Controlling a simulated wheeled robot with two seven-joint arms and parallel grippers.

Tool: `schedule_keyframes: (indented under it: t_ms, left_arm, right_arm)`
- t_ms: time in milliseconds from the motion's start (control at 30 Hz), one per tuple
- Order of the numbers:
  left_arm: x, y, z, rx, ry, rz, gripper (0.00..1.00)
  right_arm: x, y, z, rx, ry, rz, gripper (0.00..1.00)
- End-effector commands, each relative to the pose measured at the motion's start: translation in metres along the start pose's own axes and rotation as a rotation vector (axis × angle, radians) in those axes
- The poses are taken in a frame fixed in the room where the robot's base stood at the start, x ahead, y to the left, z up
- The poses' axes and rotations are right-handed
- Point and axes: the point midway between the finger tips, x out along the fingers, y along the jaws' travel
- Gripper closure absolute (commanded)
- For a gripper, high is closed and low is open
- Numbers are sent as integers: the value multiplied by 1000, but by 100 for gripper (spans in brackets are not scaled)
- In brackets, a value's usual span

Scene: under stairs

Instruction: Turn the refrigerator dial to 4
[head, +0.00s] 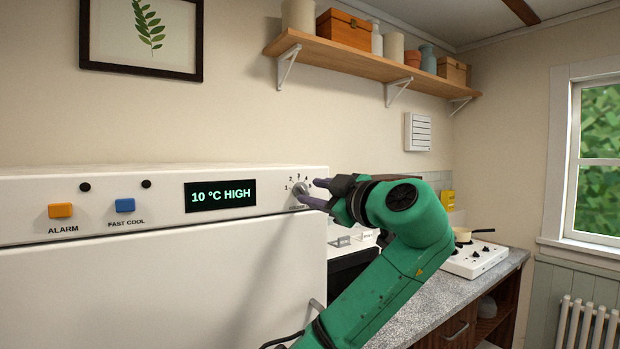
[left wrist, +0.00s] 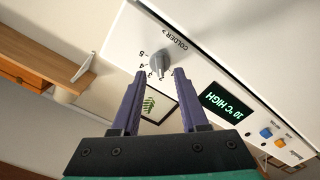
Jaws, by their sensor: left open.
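The refrigerator dial (head: 300,189) is a small grey knob at the right end of the white control panel, with numbers around it. The display (head: 220,195) reads 10 °C HIGH. My left gripper (head: 315,192) is open at the dial, coming from the right. In the left wrist view the dial (left wrist: 160,66) shows just beyond and between the two purple fingertips (left wrist: 158,74). No grip on it shows, and I cannot tell whether a finger touches it. Some numbers are partly hidden, and I cannot tell which one the dial points to. My right gripper is not in view.
An orange ALARM button (head: 60,211) and a blue FAST COOL button (head: 124,205) sit left on the panel. A counter with a white hob (head: 474,260) and a pan stands to the right. A wooden shelf (head: 370,65) hangs above.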

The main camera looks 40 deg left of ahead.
Motion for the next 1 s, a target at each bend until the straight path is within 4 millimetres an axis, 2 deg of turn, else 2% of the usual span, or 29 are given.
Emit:
schedule_keyframes:
  t_ms: [33,133,400,433,500,533,1000]
  left_arm:
    - [9,2,-3,3,2,-3,56]
    - [20,1,-1,1,1,-1,56]
    - [23,0,1,1,-1,0,56]
    - [23,0,1,1,-1,0,64]
    - [23,0,1,1,-1,0,91]
    - [23,0,1,1,-1,0,100]
    - [23,0,1,48,-1,1,100]
  right_arm:
    - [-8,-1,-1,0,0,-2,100]
    - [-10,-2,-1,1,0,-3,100]
    - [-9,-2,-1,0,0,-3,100]
    - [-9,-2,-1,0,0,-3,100]
    - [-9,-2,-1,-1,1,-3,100]
    - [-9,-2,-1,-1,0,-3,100]
    - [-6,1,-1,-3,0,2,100]
